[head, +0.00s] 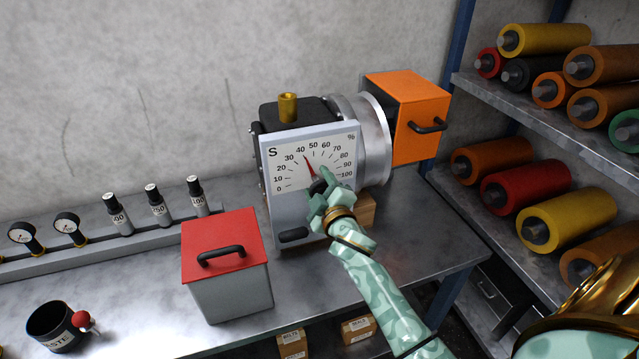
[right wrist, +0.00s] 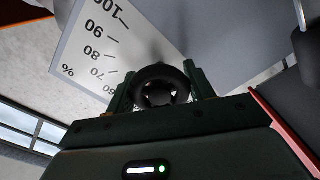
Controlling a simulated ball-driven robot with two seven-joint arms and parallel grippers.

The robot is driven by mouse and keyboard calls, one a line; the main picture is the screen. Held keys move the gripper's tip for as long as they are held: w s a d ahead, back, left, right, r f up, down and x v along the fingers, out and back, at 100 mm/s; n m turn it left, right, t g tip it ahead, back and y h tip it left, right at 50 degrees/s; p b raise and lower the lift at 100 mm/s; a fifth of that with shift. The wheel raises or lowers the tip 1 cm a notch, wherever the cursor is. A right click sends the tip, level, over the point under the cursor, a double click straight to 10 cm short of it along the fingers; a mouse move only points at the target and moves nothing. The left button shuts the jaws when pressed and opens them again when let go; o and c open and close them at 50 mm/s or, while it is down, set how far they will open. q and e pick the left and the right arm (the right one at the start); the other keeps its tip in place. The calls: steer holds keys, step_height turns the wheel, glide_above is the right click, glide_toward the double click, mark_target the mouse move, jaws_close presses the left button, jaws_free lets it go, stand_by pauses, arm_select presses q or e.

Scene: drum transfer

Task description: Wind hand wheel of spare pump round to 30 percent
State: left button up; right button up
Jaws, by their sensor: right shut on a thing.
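The spare pump is a grey box with a white dial plate (head: 285,163) marked S and %, with numbers from 0 to 100. Its red pointer (head: 309,167) leans left of upright, close to the 40 mark. The dark hand wheel (head: 317,186) sits at the lower middle of the dial, partly hidden by my right gripper (head: 328,191). In the right wrist view the round black wheel (right wrist: 162,85) lies between the two fingers, and the gripper is shut on it. Part of the dial's scale (right wrist: 95,45) shows beside it. My left gripper is not in view.
A grey box with a red lid (head: 222,246) stands in front of the pump at the left. An orange box (head: 405,115) adjoins the pump's right side. A dark mug (head: 52,325) and small gauges (head: 68,226) are at the left. Shelves of rollers (head: 530,190) stand at the right.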

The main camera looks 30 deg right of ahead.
steer(key=shift+n+p, duration=0.4)
steer(key=shift+n, duration=1.7)
steer(key=o, duration=1)
steer(key=v, duration=1.6)
steer(key=shift+s+a, duration=0.15)
